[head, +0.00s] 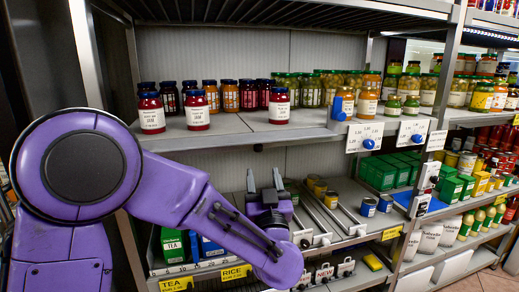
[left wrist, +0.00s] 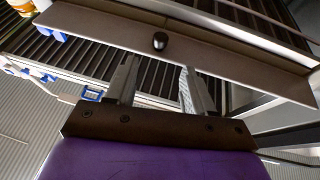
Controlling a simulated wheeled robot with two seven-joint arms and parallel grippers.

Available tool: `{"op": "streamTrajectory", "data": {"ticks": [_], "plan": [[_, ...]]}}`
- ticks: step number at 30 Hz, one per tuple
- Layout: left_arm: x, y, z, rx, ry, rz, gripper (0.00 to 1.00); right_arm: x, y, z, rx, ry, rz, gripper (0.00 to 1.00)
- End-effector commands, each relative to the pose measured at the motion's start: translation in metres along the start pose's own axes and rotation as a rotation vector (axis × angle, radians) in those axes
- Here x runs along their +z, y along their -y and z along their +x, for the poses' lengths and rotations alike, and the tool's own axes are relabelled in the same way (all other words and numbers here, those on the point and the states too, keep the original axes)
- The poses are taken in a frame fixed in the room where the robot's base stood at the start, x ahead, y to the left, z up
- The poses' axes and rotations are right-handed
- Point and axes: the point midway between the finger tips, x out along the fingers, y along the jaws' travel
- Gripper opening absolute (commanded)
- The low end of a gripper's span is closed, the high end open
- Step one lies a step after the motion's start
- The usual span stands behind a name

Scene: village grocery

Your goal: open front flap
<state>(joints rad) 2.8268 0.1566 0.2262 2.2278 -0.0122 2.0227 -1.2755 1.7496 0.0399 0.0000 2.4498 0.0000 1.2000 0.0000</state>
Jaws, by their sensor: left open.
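A long grey-brown flap (left wrist: 215,58) with a black knob (left wrist: 160,41) crosses the upper part of the left wrist view. The knob stands just beyond my left fingertips, roughly centred between them; a small gap shows. My left gripper (head: 264,180) is open and empty, fingers pointing up, below the front edge of the jar shelf in the head view. Its two fingers also show in the left wrist view (left wrist: 157,75). My right gripper is not in view.
Red jars (head: 197,110) stand near the front edge of the shelf (head: 235,132) above my left gripper. Price tags with blue knobs (head: 365,138) stick out on the right. Cans, green boxes (head: 378,172) and a green tea box (head: 173,245) fill the lower shelf.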

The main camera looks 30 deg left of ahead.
Motion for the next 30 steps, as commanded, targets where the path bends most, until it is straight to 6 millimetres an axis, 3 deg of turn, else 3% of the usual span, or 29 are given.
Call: {"op": "streamTrajectory", "data": {"ticks": [6,10,15,22,23,27,30], "plan": [[-0.003,0.001,0.052,-0.003,0.005,0.0,0.53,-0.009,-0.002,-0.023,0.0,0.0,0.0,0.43],[-0.001,0.001,0.075,-0.001,0.004,0.001,0.53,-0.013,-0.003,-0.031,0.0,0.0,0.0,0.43],[0.001,0.0,0.088,0.001,0.003,0.002,0.53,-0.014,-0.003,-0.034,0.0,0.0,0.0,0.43],[0.002,0.0,0.089,0.002,0.002,0.003,0.53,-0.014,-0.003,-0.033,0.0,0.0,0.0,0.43],[0.002,0.0,0.089,0.002,0.003,0.003,0.46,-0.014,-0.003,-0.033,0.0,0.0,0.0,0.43],[0.002,0.0,0.089,0.002,0.003,0.002,0.01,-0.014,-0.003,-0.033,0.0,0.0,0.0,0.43],[0.002,0.0,0.089,0.002,0.003,0.002,0.0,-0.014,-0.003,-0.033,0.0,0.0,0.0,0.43]]}}
